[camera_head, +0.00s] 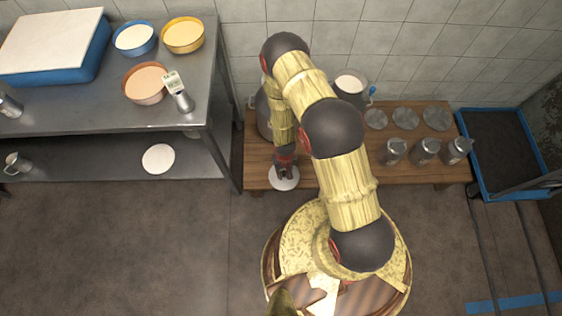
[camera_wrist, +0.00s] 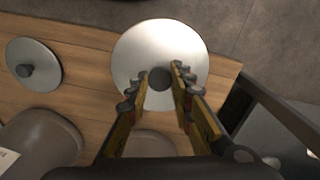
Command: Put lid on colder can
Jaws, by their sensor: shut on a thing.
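My gripper (camera_wrist: 160,78) is shut on the dark knob of a round pale metal lid (camera_wrist: 135,42). In the head view my gripper (camera_head: 285,166) and the lid (camera_head: 285,183) are at the front left of the wooden bench; I cannot tell whether the lid is raised. A second knobbed lid (camera_wrist: 33,58) lies on the bench to the left in the wrist view; my arm seems to hide it in the head view. One large can (camera_head: 351,91) stands at the back with white content showing. Another can (camera_head: 263,113) is partly hidden behind my arm. No temperatures are readable.
The bench (camera_head: 254,172) also bears several small metal jars (camera_head: 426,150) and flat grey discs (camera_head: 405,118) at its right. A steel table (camera_head: 75,108) stands at the left with bowls and a small display device (camera_head: 173,83). A blue-rimmed basin (camera_head: 535,150) is at the right.

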